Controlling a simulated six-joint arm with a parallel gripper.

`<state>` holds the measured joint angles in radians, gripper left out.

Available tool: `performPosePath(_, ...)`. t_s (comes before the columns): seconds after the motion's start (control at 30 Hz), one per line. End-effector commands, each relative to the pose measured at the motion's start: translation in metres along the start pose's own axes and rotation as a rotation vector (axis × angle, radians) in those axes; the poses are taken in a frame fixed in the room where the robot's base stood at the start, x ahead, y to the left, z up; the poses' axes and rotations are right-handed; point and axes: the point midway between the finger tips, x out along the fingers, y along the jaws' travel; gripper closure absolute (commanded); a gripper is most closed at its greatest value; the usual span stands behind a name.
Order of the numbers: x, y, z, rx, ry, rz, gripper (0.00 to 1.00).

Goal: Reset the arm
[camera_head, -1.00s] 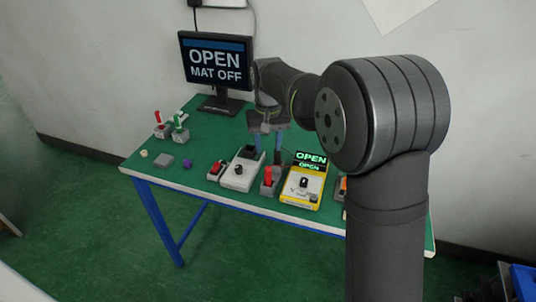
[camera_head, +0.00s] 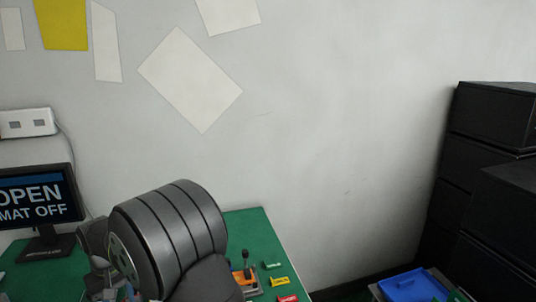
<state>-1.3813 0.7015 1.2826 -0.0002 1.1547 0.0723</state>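My arm's large dark grey ribbed joint fills the lower left middle of the head view. Part of my wrist shows just left of it, low over the green table (camera_head: 240,232). My gripper (camera_head: 108,292) is only partly in view at the bottom edge; its fingertips are not clear, so I cannot tell whether it is open or shut. A small orange fixture with an upright black lever (camera_head: 245,263) stands right of my arm.
A monitor (camera_head: 38,197) reading "OPEN MAT OFF" stands at the left. Small green (camera_head: 273,265), yellow (camera_head: 280,282) and red (camera_head: 288,298) labelled pieces lie near the table's right edge. A blue bin (camera_head: 412,285) and black cabinets (camera_head: 485,195) stand at the right.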

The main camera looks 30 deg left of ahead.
Motion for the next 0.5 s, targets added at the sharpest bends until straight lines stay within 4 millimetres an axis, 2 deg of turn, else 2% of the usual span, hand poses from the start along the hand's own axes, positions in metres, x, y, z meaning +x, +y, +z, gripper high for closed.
performPosePath(0.03, 0.011, 0.000, 0.001, 0.000, -0.004, 0.000, 0.59)
performPosePath(0.2, 0.043, 0.000, 0.001, 0.000, -0.003, 0.000, 0.59)
performPosePath(0.3, 0.019, 0.000, -0.001, 0.000, 0.005, 0.000, 0.59)
performPosePath(0.5, 0.002, 0.000, -0.001, 0.000, 0.002, 0.000, 0.59)
